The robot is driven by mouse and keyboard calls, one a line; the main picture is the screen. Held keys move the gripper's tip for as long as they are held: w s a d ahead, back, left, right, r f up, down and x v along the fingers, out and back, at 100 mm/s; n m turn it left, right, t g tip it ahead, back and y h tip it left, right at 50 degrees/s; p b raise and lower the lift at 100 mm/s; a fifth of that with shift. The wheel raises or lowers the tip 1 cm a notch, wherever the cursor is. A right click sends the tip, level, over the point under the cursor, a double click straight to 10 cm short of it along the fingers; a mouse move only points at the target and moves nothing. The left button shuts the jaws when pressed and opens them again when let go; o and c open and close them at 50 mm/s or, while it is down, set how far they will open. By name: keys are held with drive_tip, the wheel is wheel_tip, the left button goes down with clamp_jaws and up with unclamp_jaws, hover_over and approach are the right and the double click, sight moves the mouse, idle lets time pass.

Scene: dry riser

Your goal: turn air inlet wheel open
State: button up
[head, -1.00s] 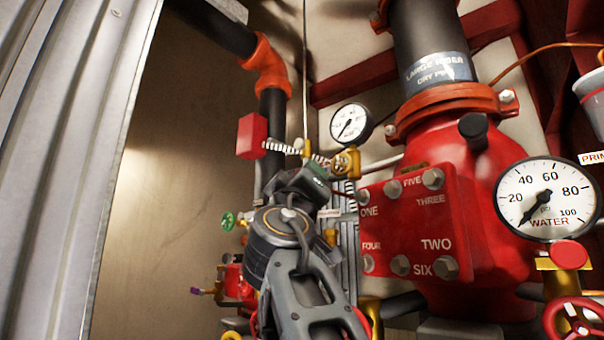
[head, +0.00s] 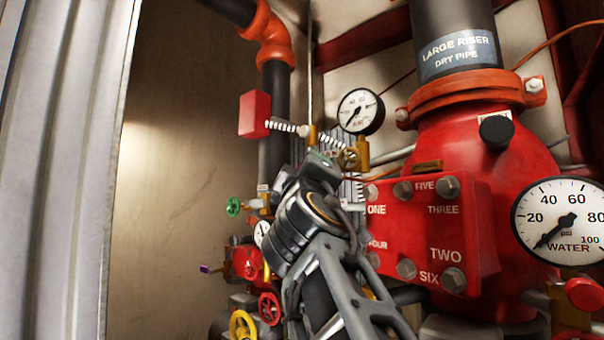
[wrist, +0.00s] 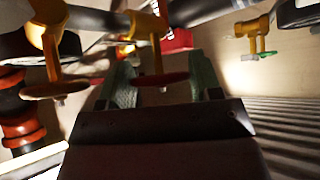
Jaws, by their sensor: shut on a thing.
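In the head view my gripper (head: 324,162) reaches up beside a small brass wheel (head: 349,158) under the small air gauge. Its fingertips are mostly hidden by my own wrist. In the wrist view the two greenish fingers of my gripper (wrist: 163,82) stand on either side of a reddish-brown wheel (wrist: 160,79) on a brass stem. The gripper is shut on this wheel, which is seen nearly edge-on. I cannot read a label on it or tell how far it is turned.
A second reddish wheel (wrist: 55,89) hangs left in the wrist view. A green wheel (head: 234,207), a yellow wheel (head: 242,325) and a red wheel (head: 269,308) lie left of my arm. The red valve body (head: 480,160) and water gauge (head: 562,222) crowd the right.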

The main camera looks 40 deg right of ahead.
drive_tip(key=o, duration=0.6)
drive_tip(key=shift+o, duration=0.2)
drive_tip(key=b+v, duration=0.8)
drive_tip(key=v, duration=0.5)
drive_tip(key=shift+s, duration=0.3)
drive_tip(key=shift+o, duration=0.2)
drive_tip(key=shift+s+a+f+b, duration=0.1)
drive_tip(key=shift+a+f+b, duration=0.1)
drive_tip(key=shift+b, duration=0.1)
